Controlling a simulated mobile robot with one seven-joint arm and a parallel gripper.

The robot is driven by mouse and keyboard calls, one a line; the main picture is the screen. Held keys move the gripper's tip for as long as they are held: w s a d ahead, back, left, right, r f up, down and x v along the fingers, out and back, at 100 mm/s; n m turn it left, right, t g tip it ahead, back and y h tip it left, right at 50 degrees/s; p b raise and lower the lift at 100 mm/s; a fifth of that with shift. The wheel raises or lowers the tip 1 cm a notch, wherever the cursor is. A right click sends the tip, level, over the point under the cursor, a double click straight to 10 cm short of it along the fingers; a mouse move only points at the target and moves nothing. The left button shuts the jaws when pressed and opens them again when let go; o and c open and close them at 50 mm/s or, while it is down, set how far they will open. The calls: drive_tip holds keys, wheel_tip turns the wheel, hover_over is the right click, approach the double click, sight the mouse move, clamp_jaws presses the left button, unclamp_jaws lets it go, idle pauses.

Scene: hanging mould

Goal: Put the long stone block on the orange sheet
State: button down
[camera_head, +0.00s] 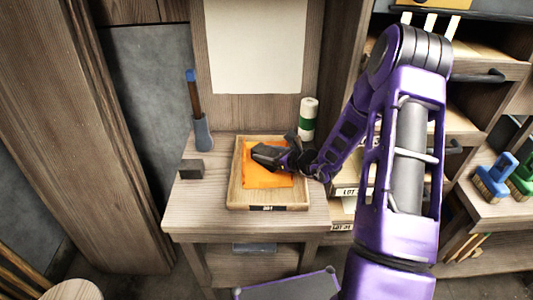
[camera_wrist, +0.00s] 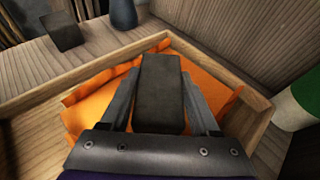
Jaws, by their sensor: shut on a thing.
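The long stone block (camera_wrist: 160,90) is dark grey and sits between the two fingers of my gripper (camera_wrist: 160,100) in the wrist view. My gripper (camera_head: 262,155) is shut on it, above the orange sheet in the head view. The orange sheet (camera_head: 265,180) lies rumpled inside a shallow wooden tray (camera_head: 235,190), and it also shows around the block in the wrist view (camera_wrist: 90,112). Whether the block touches the sheet cannot be told, as the gripper and block hide the area under them.
A small dark block (camera_head: 190,169) and a grey-blue vase-like holder (camera_head: 202,133) with a blue-tipped handle stand left of the tray. A white and green cylinder (camera_head: 308,118) stands behind it at right. The table's front left (camera_head: 195,215) is clear.

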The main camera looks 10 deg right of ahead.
drive_tip(key=shift+c, duration=0.6)
unclamp_jaws()
drive_tip(key=shift+r+p, duration=0.3)
drive_tip(key=shift+p, duration=0.1)
drive_tip(key=v, duration=1.2)
drive_tip(key=shift+f, duration=0.2)
